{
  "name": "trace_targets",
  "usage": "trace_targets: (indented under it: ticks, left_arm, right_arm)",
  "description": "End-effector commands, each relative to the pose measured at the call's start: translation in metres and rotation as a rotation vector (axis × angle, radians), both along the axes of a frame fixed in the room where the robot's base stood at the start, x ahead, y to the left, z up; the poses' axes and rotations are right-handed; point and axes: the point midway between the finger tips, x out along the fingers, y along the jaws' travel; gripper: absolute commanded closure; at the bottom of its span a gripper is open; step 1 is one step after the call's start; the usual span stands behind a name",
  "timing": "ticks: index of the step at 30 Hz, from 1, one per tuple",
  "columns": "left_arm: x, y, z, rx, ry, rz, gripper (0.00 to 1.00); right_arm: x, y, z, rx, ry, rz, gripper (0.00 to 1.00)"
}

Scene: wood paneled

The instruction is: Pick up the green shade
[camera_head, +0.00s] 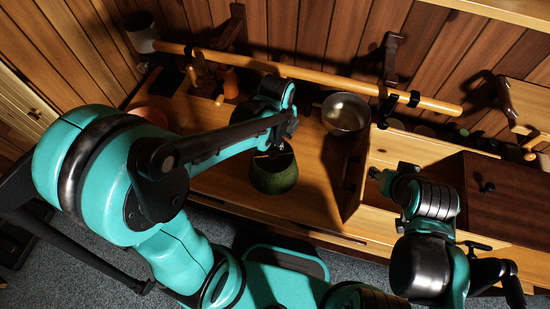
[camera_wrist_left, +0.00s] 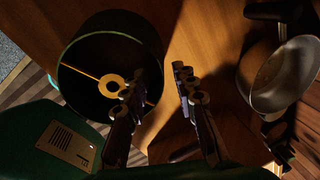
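The green shade (camera_head: 275,178) stands on the wooden counter, in front of my left wrist. In the left wrist view it is a dark, round, open-topped shade (camera_wrist_left: 72,92) with a gold spoke and ring inside. My left gripper (camera_wrist_left: 158,88) is open, with its fingers apart. One finger overlaps the shade's opening and the other is outside its right rim; I cannot tell whether they touch it. In the head view my left wrist partly hides the shade's top. My right arm is over the right part of the counter; its gripper (camera_head: 393,172) is small and dark.
A metal bowl (camera_head: 345,113) stands right of the shade; it shows as a pot (camera_wrist_left: 278,80) in the wrist view. A wooden rail (camera_head: 330,78) runs along the back wall. A dark brown box (camera_head: 505,195) is at the right. An orange bottle (camera_head: 230,84) stands behind my left arm.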

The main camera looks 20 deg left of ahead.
Motion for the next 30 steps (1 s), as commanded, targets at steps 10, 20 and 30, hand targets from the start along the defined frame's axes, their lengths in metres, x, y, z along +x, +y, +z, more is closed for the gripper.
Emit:
trace_targets:
  ticks: [10,20,30]
  left_arm:
    - [0.007,-0.002,-0.04,0.0,0.0,0.001,0.72]
    - [0.015,-0.005,-0.089,-0.001,-0.001,0.001,0.72]
    - [0.016,-0.006,-0.093,-0.001,-0.001,0.001,0.78]
  right_arm:
    - [0.0,0.0,-0.013,0.0,0.0,0.0,0.6]
    - [0.0,0.0,-0.029,0.0,0.0,0.0,0.6]
    - [0.0,0.0,-0.029,0.0,0.0,0.0,0.6]
